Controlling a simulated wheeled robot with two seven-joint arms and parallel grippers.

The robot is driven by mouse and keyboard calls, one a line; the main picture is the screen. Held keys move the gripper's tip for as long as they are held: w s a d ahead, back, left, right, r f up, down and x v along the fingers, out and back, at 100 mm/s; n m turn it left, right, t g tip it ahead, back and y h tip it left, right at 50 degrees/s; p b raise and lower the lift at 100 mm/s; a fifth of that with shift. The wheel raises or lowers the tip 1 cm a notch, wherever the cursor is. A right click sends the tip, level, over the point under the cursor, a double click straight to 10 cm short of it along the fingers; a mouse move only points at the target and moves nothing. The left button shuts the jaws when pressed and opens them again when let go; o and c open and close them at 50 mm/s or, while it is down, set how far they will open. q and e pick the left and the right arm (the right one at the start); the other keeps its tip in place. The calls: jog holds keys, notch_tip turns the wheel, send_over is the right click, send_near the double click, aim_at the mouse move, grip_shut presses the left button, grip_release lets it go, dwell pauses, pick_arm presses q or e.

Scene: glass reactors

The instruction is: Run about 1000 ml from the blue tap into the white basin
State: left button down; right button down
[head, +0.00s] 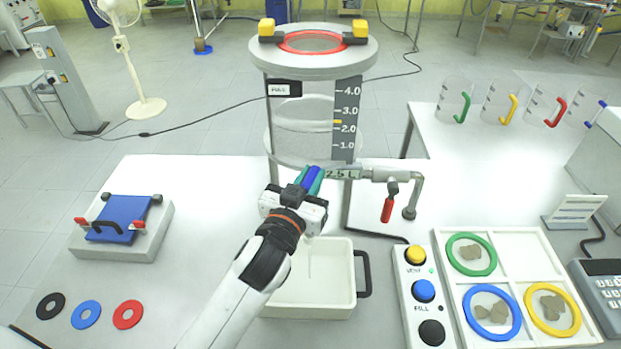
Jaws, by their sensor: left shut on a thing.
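The glass reactor (300,120) stands at the back middle, with a scale (347,110) marked 1.0 to 4.0 and a yellow mark between 2.0 and 3.0. My left gripper (313,180) is at the reactor's lower front, its teal fingers shut on the blue tap handle (311,179). The gripper hides the rest of the blue tap. The white basin (345,270) stands below, partly covered by my left arm. A thin pale vertical streak, like a stream, runs down from below the gripper into the basin. The basin's water level is unclear. My right gripper is not in view.
A red-handled tap (388,205) sticks out right of the reactor. A button box (420,280) and a tray (533,250) with coloured rings stand right of the basin. A blue-lidded box (125,220) and loose rings (86,314) are at left. Jugs (500,100) stand back right.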

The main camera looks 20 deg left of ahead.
pick_arm(q)
jog(key=shift+r, duration=0.2)
jog(key=c, duration=1.3)
grip_release()
jog(key=shift+f, duration=0.15)
jog(key=shift+s+a, duration=0.15)
jog(key=shift+s, duration=1.85)
jog(key=shift+s+a, duration=0.15)
jog(key=shift+s, duration=1.8)
jog(key=shift+s+a, duration=0.15)
jog(key=shift+s, duration=1.85)
